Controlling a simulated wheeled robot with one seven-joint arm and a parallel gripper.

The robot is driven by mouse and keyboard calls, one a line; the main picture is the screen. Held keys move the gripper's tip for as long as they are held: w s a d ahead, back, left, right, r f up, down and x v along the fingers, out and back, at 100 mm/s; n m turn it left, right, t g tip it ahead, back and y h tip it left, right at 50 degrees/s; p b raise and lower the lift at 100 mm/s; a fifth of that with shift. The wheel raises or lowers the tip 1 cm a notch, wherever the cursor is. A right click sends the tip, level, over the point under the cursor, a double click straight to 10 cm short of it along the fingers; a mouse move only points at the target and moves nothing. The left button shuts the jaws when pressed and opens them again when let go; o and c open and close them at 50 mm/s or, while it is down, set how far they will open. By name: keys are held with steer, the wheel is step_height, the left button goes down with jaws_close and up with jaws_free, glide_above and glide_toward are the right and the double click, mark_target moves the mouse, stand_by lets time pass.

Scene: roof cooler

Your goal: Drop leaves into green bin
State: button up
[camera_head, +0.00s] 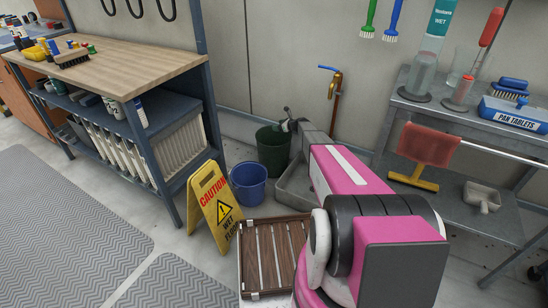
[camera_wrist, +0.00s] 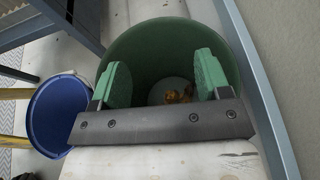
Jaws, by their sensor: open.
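The green bin (camera_head: 273,150) stands on the floor against the back wall. In the wrist view I look down into the green bin (camera_wrist: 143,45). Brown leaves (camera_wrist: 180,95) lie on its bottom, partly hidden behind my gripper. My gripper (camera_wrist: 162,85) is open and empty, its two green-padded fingers apart over the bin's mouth. In the head view my gripper (camera_head: 289,122) is at the bin's rim at the end of my pink and grey arm. Whether the fingers touch the bin cannot be told.
A blue bucket (camera_head: 248,184) stands beside the green bin, in front of it. A yellow caution sign (camera_head: 216,205) and a slatted wooden crate (camera_head: 270,256) are nearer. A workbench (camera_head: 120,68) is on the left and a metal shelf (camera_head: 450,118) on the right.

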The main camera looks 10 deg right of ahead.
steer(key=v, duration=1)
steer(key=shift+s+d+r, duration=0.2)
steer(key=shift+d+r, duration=0.05)
steer(key=s+a+r+n+g+h, duration=0.1)
steer(key=s+a+r+n+g, duration=0.2)
steer(key=s, duration=0.5)
steer(key=s+a+r+n+g+h, duration=0.1)
steer(key=s+a+n, duration=0.2)
steer(key=s+n, duration=0.3)
steer(key=s+a+r+n+g+h, duration=0.1)
steer(key=s+a+r+n+g, duration=0.2)
steer(key=s, duration=0.6)
steer(key=s+r+n+g+h, duration=0.1)
steer(key=s+r+n+h, duration=0.2)
steer(key=s+n, duration=0.4)
steer(key=s+r+n+g+h, duration=0.1)
steer(key=s+r+n+h, duration=0.3)
steer(key=s, duration=1.5)
steer(key=r+n, duration=0.1)
steer(key=n, duration=0.2)
steer(key=shift+s, duration=0.25)
steer(key=shift+d, duration=0.15)
